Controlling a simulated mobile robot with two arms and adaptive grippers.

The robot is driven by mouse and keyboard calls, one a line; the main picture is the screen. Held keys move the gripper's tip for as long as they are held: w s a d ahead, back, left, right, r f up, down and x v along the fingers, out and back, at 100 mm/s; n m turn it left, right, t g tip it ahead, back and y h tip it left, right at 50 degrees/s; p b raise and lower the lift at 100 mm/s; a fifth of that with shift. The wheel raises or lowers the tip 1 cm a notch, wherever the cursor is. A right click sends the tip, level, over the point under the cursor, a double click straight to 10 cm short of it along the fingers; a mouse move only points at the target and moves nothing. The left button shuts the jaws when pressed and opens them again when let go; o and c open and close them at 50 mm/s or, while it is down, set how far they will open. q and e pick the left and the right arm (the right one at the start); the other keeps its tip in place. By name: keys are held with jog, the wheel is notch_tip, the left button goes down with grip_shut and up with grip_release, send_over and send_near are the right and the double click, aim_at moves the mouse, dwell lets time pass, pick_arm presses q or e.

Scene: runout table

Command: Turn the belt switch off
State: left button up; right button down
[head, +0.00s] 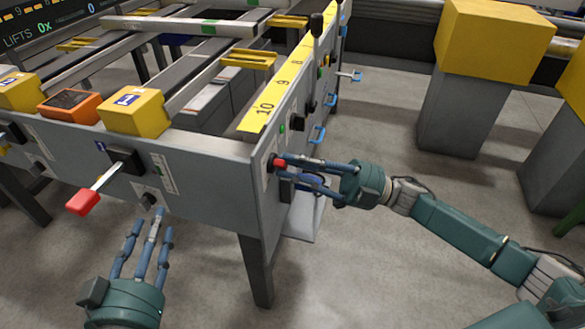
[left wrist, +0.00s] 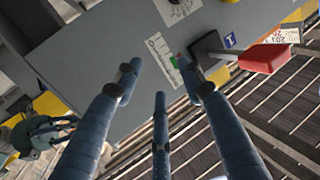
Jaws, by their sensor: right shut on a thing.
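A red switch knob (head: 280,163) sits on the end panel of the grey runout table (head: 215,160), near its front corner. My right gripper (head: 285,167) is shut on this knob, its fingers reaching in from the right and partly hiding it. My left gripper (head: 148,230) is open and empty below the front panel, fingers pointing up; its spread fingers also show in the left wrist view (left wrist: 163,85). A small black knob (head: 149,200) is on the front panel just above its fingertips. I cannot tell which control bears the belt switch label.
A lever with a red handle (head: 83,202) sticks out of the front panel; the handle also shows in the left wrist view (left wrist: 265,58). Blue handles (head: 318,134) and black knobs line the end panel. Yellow-topped grey pedestals (head: 490,45) stand at the right.

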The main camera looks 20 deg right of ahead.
pick_arm(q)
jog(key=shift+d+r+t, duration=0.15)
jog(key=shift+r+t, duration=0.35)
jog(key=shift+r, duration=0.5)
pick_arm(e)
jog(key=shift+r+n+g, duration=0.15)
jog(key=shift+n+g, duration=0.45)
jog(key=shift+n, duration=0.8)
jog(key=c, duration=1.6)
grip_release()
jog(key=shift+o, duration=0.2)
pick_arm(q)
jog(key=shift+w, duration=0.1)
pick_arm(e)
jog(key=shift+d, duration=0.25)
jog(key=v, duration=1.1)
jog(key=shift+d, duration=0.3)
